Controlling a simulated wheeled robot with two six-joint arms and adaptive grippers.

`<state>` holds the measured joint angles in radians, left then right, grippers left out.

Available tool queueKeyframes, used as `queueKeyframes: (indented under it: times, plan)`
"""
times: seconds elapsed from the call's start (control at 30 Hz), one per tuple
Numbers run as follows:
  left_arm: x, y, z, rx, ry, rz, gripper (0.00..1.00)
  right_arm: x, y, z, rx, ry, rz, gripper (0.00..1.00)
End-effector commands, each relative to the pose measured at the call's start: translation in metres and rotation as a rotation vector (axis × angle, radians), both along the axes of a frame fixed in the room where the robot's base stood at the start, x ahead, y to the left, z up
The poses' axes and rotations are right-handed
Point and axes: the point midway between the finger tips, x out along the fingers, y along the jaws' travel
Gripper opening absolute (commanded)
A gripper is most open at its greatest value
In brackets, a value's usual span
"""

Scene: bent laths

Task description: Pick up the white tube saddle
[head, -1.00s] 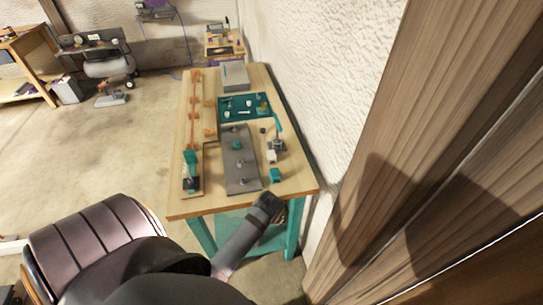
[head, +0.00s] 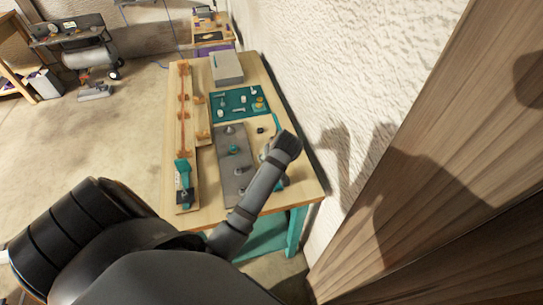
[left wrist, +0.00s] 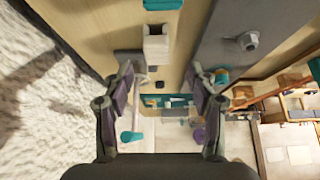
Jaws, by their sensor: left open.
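A small white block with a notched top, which looks like the white tube saddle (left wrist: 156,50), is on the wooden table in the left wrist view. It lies above and between the fingertips of my left gripper (left wrist: 162,75). The gripper is open, with nothing between its fingers, and I cannot tell its height above the table. In the head view my left arm reaches over the table's right side and hides the saddle and the fingers. My right gripper is not in view.
A grey plate (head: 234,180) with several fittings lies left of my arm. A teal mat (head: 232,112) holding small parts and a grey box (head: 227,67) are farther back. A teal block (left wrist: 163,4) lies near the saddle. The rough white wall (head: 310,70) runs close along the right.

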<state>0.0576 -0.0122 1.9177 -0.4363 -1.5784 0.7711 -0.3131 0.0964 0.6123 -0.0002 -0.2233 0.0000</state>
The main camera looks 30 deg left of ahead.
Motion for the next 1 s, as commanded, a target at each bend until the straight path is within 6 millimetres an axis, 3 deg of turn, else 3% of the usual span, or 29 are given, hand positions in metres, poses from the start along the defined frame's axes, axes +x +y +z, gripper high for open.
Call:
queueKeyframes:
  times: [0.23, 0.33, 0.5, 0.77, 1.0]
  plan:
    - [0.004, 0.004, -0.009, 0.000, 0.001, -0.001, 0.58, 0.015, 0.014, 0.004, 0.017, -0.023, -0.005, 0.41]
    - [0.011, 0.009, -0.023, 0.001, 0.004, -0.001, 0.58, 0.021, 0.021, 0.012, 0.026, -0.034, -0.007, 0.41]
    - [0.020, 0.018, -0.047, 0.000, 0.001, -0.001, 0.58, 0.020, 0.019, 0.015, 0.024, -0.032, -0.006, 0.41]
    - [0.022, 0.020, -0.052, -0.002, 0.000, -0.002, 0.58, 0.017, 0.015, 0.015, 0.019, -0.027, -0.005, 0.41]
    - [0.022, 0.020, -0.052, -0.002, 0.000, -0.002, 0.28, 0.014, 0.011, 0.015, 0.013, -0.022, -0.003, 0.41]
